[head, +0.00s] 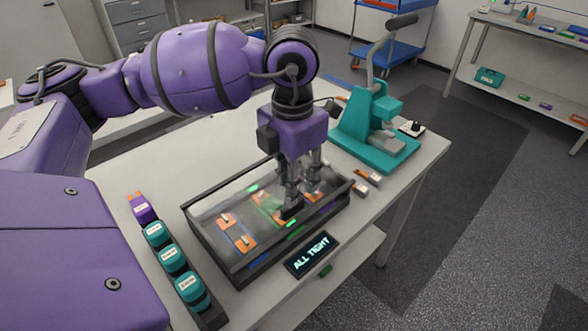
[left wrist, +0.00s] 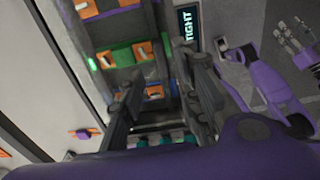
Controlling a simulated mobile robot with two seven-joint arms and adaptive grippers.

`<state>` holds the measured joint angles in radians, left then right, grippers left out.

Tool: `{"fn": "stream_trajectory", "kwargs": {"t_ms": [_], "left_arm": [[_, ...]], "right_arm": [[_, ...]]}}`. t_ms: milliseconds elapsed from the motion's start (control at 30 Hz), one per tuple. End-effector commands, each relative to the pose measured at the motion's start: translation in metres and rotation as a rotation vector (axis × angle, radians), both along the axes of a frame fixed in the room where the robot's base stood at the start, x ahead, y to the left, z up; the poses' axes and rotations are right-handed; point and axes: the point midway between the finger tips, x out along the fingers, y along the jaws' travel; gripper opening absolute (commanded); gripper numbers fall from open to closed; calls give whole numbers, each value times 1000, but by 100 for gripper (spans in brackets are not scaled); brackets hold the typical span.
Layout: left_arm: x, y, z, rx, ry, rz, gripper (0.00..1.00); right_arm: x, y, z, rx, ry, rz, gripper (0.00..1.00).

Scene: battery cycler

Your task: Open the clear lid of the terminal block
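The terminal block (head: 214,248) is a long dark-framed box on the table, with orange, green and purple terminals inside. Its clear lid (head: 205,207) is hard to make out, and I cannot tell whether it is raised. My left gripper (head: 303,201) points down at the right half of the block, near its front rim. Its fingers stand apart with nothing seen between them; it also shows in the left wrist view (left wrist: 165,110). I cannot tell whether a fingertip touches the lid. My right gripper (left wrist: 293,36) shows small at the right of the left wrist view.
A display reading "ALL TIGHT" (head: 312,256) sits in front of the block. A row of teal-topped pieces (head: 172,259) stands to its left. A teal press (head: 374,129) with a tall lever stands behind right. Small orange-and-grey parts (head: 365,184) lie right of the block.

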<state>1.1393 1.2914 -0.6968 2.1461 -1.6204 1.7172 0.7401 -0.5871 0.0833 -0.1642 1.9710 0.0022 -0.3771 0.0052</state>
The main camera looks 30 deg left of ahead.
Motion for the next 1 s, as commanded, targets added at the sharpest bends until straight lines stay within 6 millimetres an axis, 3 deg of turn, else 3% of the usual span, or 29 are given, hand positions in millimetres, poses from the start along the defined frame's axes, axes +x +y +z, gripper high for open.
{"fn": "stream_trajectory", "kwargs": {"t_ms": [200, 400, 767, 1000], "left_arm": [[-2, 0, -39, -1, 8, 0, 31], [-2, 0, -62, -1, 7, 0, 31], [-1, 0, -68, -2, 5, 0, 31], [-1, 0, -68, -2, 5, 0, 0]], "right_arm": [[-4, -3, -1, -6, 7, 5, 40], [-3, 1, 0, -1, 5, 8, 40], [1, 8, 2, 14, -2, 2, 40], [2, 7, 2, 13, -3, -1, 40]]}}
